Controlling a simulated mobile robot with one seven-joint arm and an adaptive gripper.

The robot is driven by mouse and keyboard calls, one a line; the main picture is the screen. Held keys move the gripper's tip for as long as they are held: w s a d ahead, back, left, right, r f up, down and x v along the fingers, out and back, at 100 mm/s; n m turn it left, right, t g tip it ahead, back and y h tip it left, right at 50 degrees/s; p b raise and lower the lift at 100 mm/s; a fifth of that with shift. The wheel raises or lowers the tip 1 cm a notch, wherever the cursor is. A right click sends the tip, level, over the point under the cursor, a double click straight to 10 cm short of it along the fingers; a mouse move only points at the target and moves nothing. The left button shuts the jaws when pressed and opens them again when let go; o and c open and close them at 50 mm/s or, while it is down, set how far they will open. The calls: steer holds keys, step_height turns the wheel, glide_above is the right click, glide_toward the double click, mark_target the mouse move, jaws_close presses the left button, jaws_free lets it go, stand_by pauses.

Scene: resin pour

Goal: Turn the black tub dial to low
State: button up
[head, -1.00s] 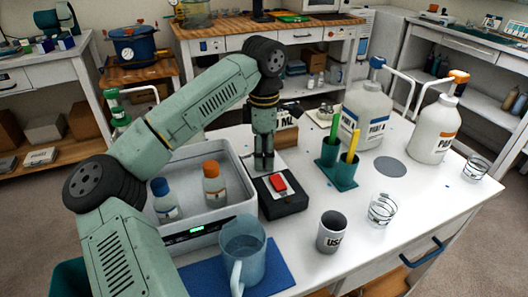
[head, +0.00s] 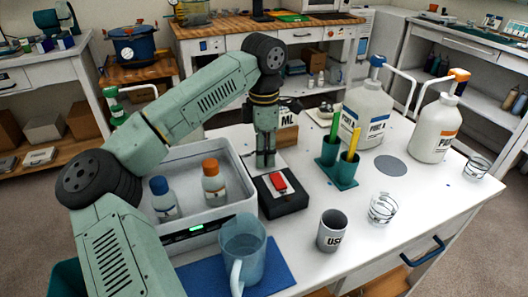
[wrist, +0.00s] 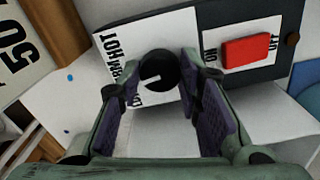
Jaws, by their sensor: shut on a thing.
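The black dial (wrist: 158,70) sits on a white label plate (wrist: 125,48) on the tub's dark control box. My gripper (wrist: 160,92) is shut on the dial, with a finger at each side. In the head view my gripper (head: 265,164) points down at the back of the black control box (head: 284,206) and hides the dial. The grey tub (head: 235,160) stands to its left, with two bottles inside.
A red switch (wrist: 247,50) marked ON and OFF is on the box beside the dial. A green pen holder (head: 339,172) is to the right. A cup (head: 332,231) and a blue jug (head: 243,248) stand in front.

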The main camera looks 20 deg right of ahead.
steer(key=n+b, duration=0.1)
steer(key=n, duration=0.3)
steer(key=shift+n+b, duration=0.5)
steer(key=shift+n, duration=1.5)
steer(key=o, duration=1.2)
step_height(320, 180, up, 12)
steer(key=shift+r, duration=0.1)
